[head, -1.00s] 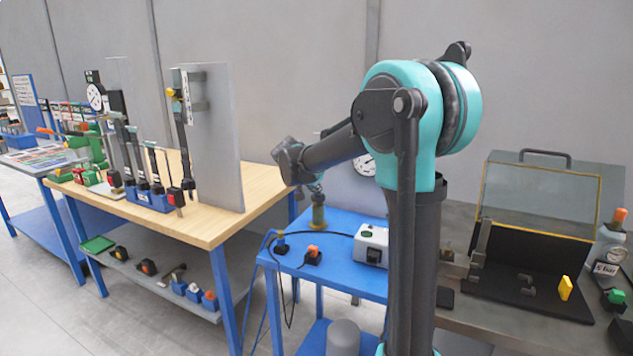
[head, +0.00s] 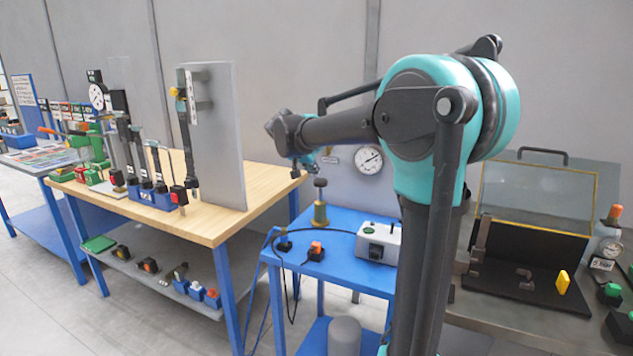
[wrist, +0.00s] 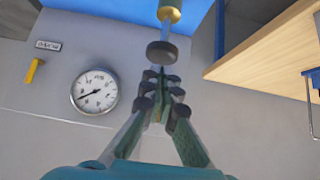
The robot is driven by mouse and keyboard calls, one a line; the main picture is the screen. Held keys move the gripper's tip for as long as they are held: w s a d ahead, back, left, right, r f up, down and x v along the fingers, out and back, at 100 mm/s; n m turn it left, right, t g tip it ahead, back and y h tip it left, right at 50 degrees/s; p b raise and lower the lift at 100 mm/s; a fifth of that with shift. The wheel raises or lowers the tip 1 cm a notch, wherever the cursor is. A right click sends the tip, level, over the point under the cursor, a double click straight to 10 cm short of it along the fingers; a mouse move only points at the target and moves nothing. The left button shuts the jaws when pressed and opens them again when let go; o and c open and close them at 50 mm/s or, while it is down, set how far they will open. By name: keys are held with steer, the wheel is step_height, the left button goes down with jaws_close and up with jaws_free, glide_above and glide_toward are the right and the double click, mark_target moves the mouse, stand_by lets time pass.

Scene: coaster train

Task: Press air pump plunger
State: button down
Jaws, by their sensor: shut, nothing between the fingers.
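The air pump (head: 320,213) is a small brass-coloured cylinder standing upright on the blue table. Its plunger stands up out of the top and ends in a dark round knob (head: 320,183). In the wrist view the knob (wrist: 162,53) is just beyond my fingertips, with the brass body (wrist: 169,14) behind it. My gripper (head: 297,172) is above and to the left of the knob in the head view, apart from it. In the wrist view my gripper's fingers (wrist: 161,78) are together with nothing between them.
A round gauge (head: 368,159) hangs on the wall behind the pump. A grey box with a green button (head: 378,241) and an orange-topped black switch (head: 315,251) share the blue table (head: 345,283). A wooden bench (head: 235,222) with an upright panel (head: 224,140) stands to the left.

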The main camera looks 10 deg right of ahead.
steer(key=shift+v, duration=2.3)
